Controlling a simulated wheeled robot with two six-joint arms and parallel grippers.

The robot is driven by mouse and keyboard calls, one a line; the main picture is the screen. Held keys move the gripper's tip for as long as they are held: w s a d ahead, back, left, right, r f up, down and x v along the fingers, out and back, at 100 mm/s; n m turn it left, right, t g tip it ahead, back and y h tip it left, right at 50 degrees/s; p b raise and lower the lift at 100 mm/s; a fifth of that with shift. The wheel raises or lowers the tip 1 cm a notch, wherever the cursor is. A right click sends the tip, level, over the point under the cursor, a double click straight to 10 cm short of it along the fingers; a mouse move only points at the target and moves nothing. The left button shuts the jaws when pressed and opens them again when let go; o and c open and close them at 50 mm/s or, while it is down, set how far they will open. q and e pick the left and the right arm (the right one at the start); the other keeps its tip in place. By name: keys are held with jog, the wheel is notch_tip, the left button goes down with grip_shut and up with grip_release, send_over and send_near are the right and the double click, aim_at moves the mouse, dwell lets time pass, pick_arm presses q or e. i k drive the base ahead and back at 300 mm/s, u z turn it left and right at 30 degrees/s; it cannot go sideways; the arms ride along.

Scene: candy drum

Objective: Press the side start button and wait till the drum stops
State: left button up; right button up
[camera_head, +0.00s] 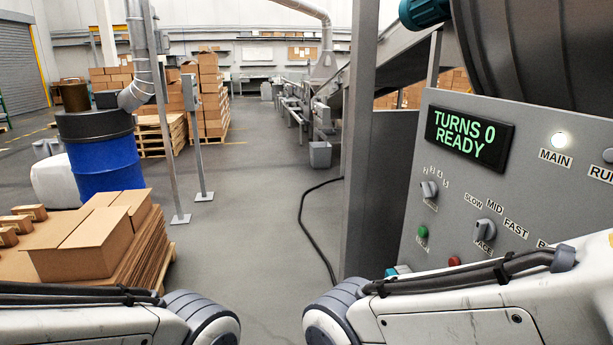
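The grey control panel (408,195) stands at the right. Its display (469,137) reads "TURNS 0 READY" in green. A green button (422,231) sits low near the panel's left edge, and a red button (454,261) sits lower to its right. A teal-and-white part (398,270) shows just above my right arm; I cannot tell what it is. The dark drum (555,45) is at the upper right, cut off by the frame. Parts of both my arms show along the bottom, but neither gripper is in view. My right arm hides the panel's lower part.
The panel also has a numbered knob (429,190), a speed knob (485,230) and a lit white MAIN lamp (561,140). A grey post (359,140) stands left of the panel. Cardboard boxes (95,243) and a blue barrel (105,165) are at left. The middle floor is clear except a black cable (303,215).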

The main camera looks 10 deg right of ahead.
aim_at(423, 231)
jog(key=z, duration=1.2)
